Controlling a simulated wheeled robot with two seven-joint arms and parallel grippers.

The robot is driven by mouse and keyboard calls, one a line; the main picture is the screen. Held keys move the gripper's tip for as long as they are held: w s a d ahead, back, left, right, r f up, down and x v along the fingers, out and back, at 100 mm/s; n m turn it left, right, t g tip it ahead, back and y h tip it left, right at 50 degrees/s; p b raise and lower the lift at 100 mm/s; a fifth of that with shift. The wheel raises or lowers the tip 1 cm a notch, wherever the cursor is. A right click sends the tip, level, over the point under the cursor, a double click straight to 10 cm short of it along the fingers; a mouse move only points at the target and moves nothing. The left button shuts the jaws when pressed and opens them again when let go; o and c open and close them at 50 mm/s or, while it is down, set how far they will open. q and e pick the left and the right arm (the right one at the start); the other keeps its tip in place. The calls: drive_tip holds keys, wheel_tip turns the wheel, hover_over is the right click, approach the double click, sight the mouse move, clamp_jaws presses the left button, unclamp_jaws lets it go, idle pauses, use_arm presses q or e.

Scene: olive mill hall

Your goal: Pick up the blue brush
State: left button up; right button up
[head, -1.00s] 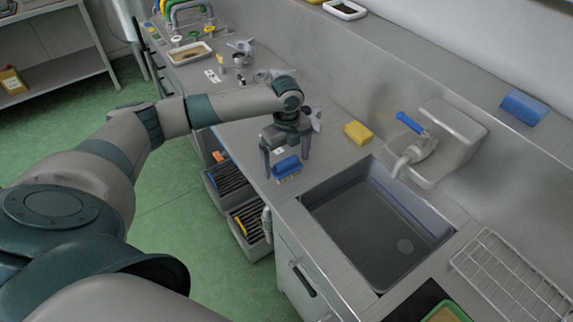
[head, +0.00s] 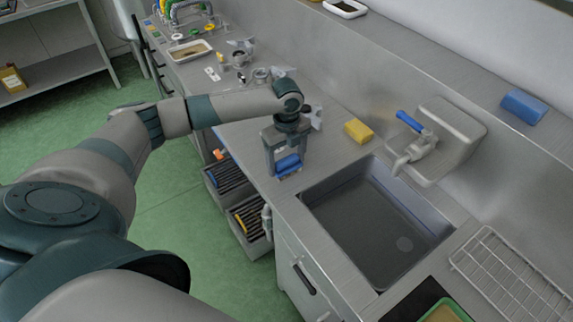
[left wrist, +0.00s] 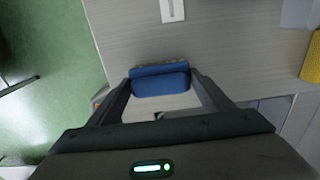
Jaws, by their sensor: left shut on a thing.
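The blue brush (head: 288,165) is at the front edge of the steel counter, left of the sink. My left gripper (head: 286,168) comes down over it from above and is shut on it, one finger at each end. In the left wrist view the brush (left wrist: 160,82) lies crosswise between the two fingertips of the left gripper (left wrist: 160,88), with a strip of bristles along its far side. I cannot tell whether the brush is clear of the counter. My right gripper is not in view.
A sink (head: 375,230) lies right of the brush, with a blue-handled tap (head: 415,145) behind it. A yellow sponge (head: 359,131) sits at the sink's back left. An open drawer with dark slots (head: 228,177) stands below the counter's front edge.

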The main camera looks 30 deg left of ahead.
sight(287, 159)
use_arm(q)
drive_tip(key=shift+r, duration=0.1)
drive_tip(key=shift+r+b, duration=0.45)
drive_tip(key=shift+r, duration=0.1)
wheel_tip(287, 159, up, 2)
drive_tip(key=shift+r+b, duration=0.2)
drive_tip(key=shift+b, duration=0.45)
drive_tip(key=s+d+r+b, duration=0.3)
drive_tip(key=d+r, duration=0.4)
drive_tip(key=d, duration=0.4)
drive_tip(key=shift+s+r, duration=0.15)
drive_tip(key=shift+s, duration=0.4)
